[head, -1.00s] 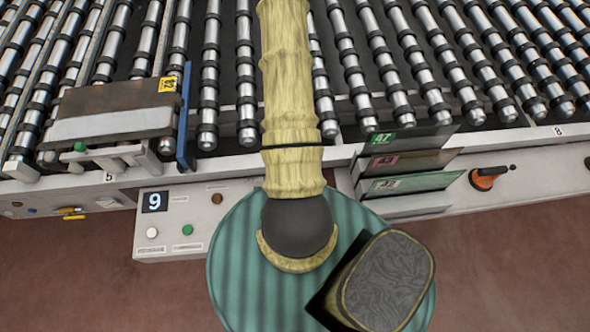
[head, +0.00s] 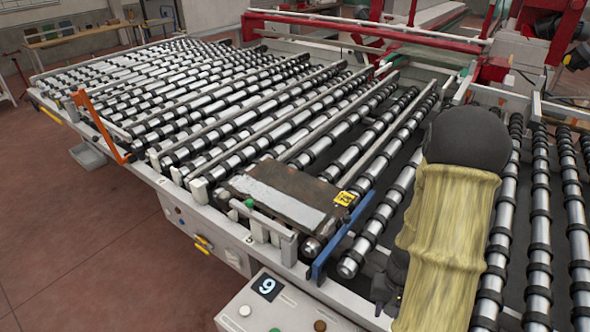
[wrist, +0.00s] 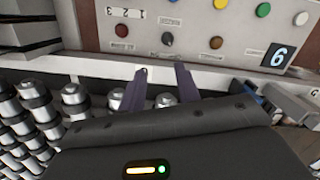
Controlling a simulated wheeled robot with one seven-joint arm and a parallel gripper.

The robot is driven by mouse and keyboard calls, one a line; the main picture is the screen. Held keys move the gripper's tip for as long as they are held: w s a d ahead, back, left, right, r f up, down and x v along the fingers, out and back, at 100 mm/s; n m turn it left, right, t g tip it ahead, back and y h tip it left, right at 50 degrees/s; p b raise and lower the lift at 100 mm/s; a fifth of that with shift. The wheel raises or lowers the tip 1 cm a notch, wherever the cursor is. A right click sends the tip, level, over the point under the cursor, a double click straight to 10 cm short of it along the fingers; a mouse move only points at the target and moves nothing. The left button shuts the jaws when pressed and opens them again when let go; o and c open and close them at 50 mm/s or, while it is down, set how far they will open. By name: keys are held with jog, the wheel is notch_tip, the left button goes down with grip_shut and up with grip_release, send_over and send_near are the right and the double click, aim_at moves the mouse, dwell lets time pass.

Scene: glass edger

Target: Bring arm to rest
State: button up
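My gripper (wrist: 162,72) shows in the wrist view as two dark purple fingers standing apart, with nothing visible between them. It is open and empty. Its tips are in front of a pale ledge, below a grey control panel (wrist: 205,22) with coloured buttons and a "6" label. In the head view my arm, pale yellow with a dark round joint, rises at the right over the roller conveyor (head: 250,130). A dark part of it shows low beside the yellow link. My fingers cannot be made out in the head view.
A dark flat block with a grey top (head: 275,195) sits at the conveyor's front edge, beside a blue upright plate (head: 340,245). A button box labelled 9 (head: 268,288) juts out below. An orange bracket (head: 100,125) stands at the left edge. Open floor lies at left.

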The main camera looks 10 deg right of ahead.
jog(key=w+a+r+n+t+b, duration=0.2)
jog(key=a+r+n+b, duration=0.3)
jog(key=a, duration=0.8)
notch_tip(320, 180, up, 3)
jog(key=shift+a+r+t+h+b, duration=0.1)
jog(key=shift+a+t+h+b, duration=0.2)
jog(key=shift+t+b, duration=0.55)
